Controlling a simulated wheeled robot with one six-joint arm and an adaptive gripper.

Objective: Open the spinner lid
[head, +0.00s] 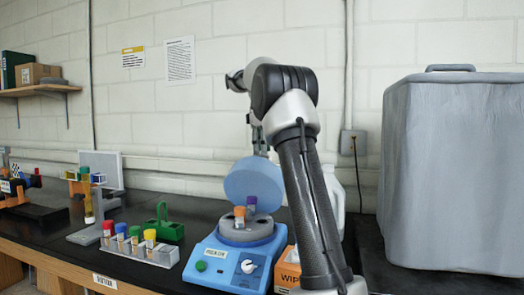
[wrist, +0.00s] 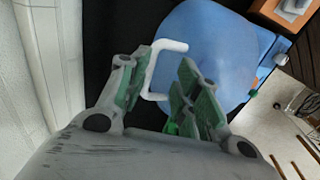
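The spinner (head: 228,262) is a blue machine with a white dial and a green button on its front. Its round blue lid (head: 253,180) stands raised and tilted up at the back, so the grey rotor (head: 246,232) is exposed. An orange-capped tube and a purple-capped tube sit in the rotor. In the wrist view the lid (wrist: 210,50) shows a white U-shaped handle (wrist: 152,68). My gripper (wrist: 160,82) is open, with the handle between and just beyond its fingers and gaps visible on both sides. In the head view my gripper (head: 259,142) is at the lid's top, partly hidden.
A white rack (head: 140,252) with several capped tubes stands left of the spinner, with a green rack (head: 165,225) behind it. An orange-and-white box (head: 288,268) stands close on the spinner's right. A large grey covered block (head: 452,170) fills the right side. The wall is close behind.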

